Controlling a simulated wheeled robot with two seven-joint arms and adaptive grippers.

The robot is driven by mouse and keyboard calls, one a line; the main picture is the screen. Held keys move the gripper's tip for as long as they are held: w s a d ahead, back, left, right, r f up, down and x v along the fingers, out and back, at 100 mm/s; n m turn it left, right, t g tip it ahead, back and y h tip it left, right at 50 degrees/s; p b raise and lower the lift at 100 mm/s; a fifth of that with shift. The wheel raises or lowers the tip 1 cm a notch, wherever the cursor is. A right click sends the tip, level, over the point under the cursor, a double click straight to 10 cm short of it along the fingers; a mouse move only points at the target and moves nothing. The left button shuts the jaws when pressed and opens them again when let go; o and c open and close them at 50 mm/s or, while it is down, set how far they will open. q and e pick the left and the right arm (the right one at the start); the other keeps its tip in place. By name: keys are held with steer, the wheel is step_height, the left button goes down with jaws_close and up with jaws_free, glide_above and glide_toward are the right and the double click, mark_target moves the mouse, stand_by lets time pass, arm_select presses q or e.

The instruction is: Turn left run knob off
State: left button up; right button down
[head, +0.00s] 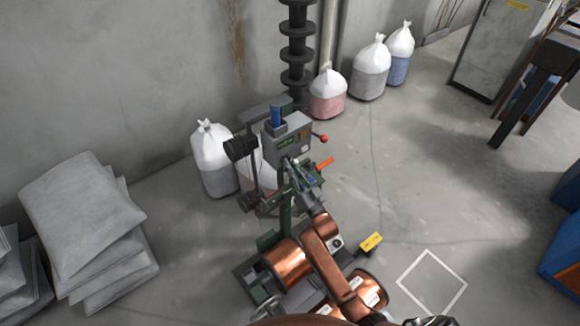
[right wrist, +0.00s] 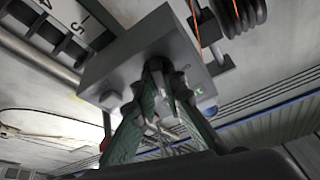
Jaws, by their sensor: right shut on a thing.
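A grey control box (head: 287,137) with a blue top part sits at the head of the winding machine. It also shows in the right wrist view (right wrist: 112,72), seen from below. My right gripper (head: 289,164) reaches up to the front of this box. In the right wrist view its two green fingers (right wrist: 160,76) come together at the box and are shut on a dark knob there. The fingers hide most of the knob, so I cannot read its setting. A small round part (right wrist: 110,98) shows on the box to the left of the fingers. My left gripper is not in view.
A red ball-ended lever (head: 322,138) and an orange handle (head: 325,164) stick out right of the box. Black pulleys (head: 240,148) are on its left. White-topped sacks (head: 212,155) stand behind.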

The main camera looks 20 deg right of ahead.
steer(key=n+g+y, duration=0.1)
steer(key=n+y, duration=0.1)
steer(key=n, duration=0.3)
steer(key=n+g+y+b, duration=0.1)
steer(key=n+y, duration=0.2)
steer(key=n, duration=0.2)
steer(key=n+g+y+b, duration=0.1)
steer(key=n+y, duration=0.1)
steer(key=n, duration=0.3)
steer(key=shift+w+d, duration=0.1)
steer(key=shift+d, duration=0.2)
steer(key=shift+n+y, duration=0.4)
steer(key=shift+n, duration=0.2)
steer(key=c, duration=2)
jaws_free()
